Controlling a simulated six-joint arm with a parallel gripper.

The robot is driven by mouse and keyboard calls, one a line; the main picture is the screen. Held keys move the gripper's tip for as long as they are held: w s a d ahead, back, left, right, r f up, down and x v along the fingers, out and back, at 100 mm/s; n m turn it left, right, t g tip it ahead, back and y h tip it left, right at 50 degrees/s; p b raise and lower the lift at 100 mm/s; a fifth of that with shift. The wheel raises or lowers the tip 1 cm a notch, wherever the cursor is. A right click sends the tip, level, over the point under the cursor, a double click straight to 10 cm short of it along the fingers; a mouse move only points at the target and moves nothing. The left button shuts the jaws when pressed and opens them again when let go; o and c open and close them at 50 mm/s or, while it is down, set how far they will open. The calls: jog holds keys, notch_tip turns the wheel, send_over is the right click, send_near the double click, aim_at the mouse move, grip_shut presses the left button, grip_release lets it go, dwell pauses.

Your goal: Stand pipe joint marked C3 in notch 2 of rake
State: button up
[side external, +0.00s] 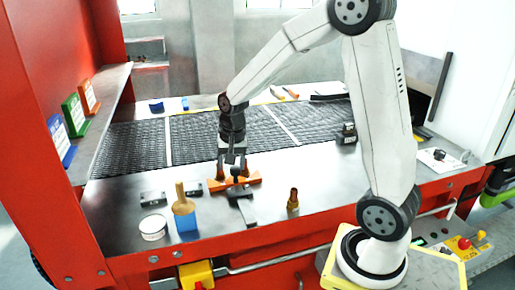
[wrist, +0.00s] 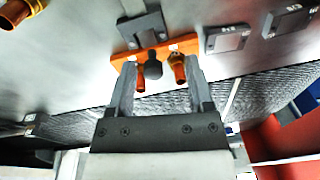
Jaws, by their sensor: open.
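The orange rake (side external: 248,183) lies on the metal bench; it also shows in the wrist view (wrist: 118,58). My gripper (side external: 232,172) is open just over the rake, with its fingers (wrist: 160,63) wide apart. Between the fingers in the wrist view are an orange-brown pipe joint (wrist: 178,66), another copper-coloured piece (wrist: 140,76) and a dark rounded piece (wrist: 153,68). I cannot tell whether the fingers touch them. Another pipe joint (side external: 293,200) stands apart on the bench, right of the rake; a copper joint (wrist: 18,12) shows at the wrist view's corner. No C3 mark is readable.
A dark grey bracket (side external: 243,208) lies in front of the rake. Small dark labelled blocks (side external: 152,198), a white tin (side external: 153,227) and a blue holder (side external: 186,221) with a brush stand to the left. The black mesh belt (side external: 130,148) runs behind.

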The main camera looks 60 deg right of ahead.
jog(key=s+a+f+n+t, duration=0.1)
jog(key=s+a+f+n, duration=0.3)
jog(key=s+a+n, duration=0.6)
jog(key=shift+a+n, duration=0.15)
jog(key=shift+n, duration=0.15)
